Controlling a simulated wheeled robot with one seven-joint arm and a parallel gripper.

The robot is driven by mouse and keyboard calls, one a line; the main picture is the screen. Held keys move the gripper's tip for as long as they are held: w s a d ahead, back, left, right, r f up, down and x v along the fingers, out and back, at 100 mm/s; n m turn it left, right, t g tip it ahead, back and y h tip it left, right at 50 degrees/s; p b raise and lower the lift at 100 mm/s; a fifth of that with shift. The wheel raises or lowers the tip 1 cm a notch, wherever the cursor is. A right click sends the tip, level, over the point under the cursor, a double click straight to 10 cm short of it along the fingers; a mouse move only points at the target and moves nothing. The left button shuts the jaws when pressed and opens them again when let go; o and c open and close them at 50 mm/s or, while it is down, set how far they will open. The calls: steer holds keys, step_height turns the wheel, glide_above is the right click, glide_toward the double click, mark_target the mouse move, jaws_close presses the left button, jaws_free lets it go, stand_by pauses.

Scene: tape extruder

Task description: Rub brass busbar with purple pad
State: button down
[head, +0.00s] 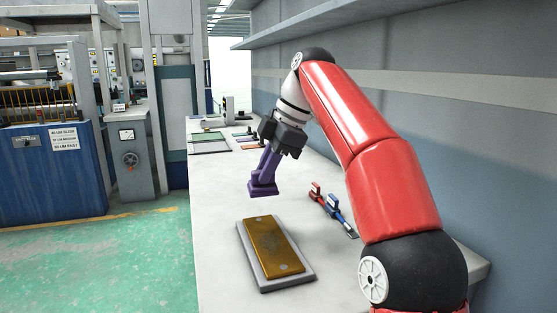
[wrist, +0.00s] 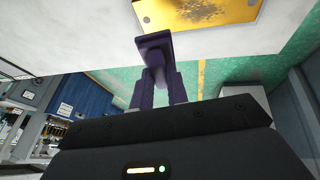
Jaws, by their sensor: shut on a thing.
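The brass busbar (head: 272,246) is a flat golden bar with a darker, dull patch along its middle. It lies on a grey slab (head: 302,283) at the near part of the bench. My gripper (head: 270,155) is shut on the purple pad (head: 263,189), which has an upright handle and a flat foot. The pad is beyond the busbar and apart from it, seemingly above the bench. In the wrist view the pad (wrist: 153,43) points toward the busbar (wrist: 195,12), whose dark patch shows at the top edge. The pad's underside is hidden.
Red and blue hand tools (head: 333,208) lie right of the slab. Flat mats (head: 208,146) and small items lie farther back on the white bench (head: 220,222). A wall (head: 470,130) with a shelf above runs along the right. The bench left of the slab is clear.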

mark_target(272, 195)
step_height(272, 195, down, 5)
steer(key=shift+d+f+b, duration=0.1)
steer(key=shift+b, duration=0.25)
steer(key=shift+f+b, duration=0.35)
steer(key=shift+f, duration=0.25)
steer(key=shift+f+b, duration=0.7)
steer(key=shift+f, duration=0.2)
steer(key=shift+s, duration=0.15)
steer(key=s+b, duration=0.2)
steer(key=s+d+b, duration=0.1)
steer(key=s+b, duration=0.1)
steer(key=s, duration=0.1)
steer(key=shift+s+d+f, duration=0.1)
steer(key=shift+s, duration=0.25)
steer(key=shift+s+d, duration=0.1)
steer(key=shift+s, duration=0.15)
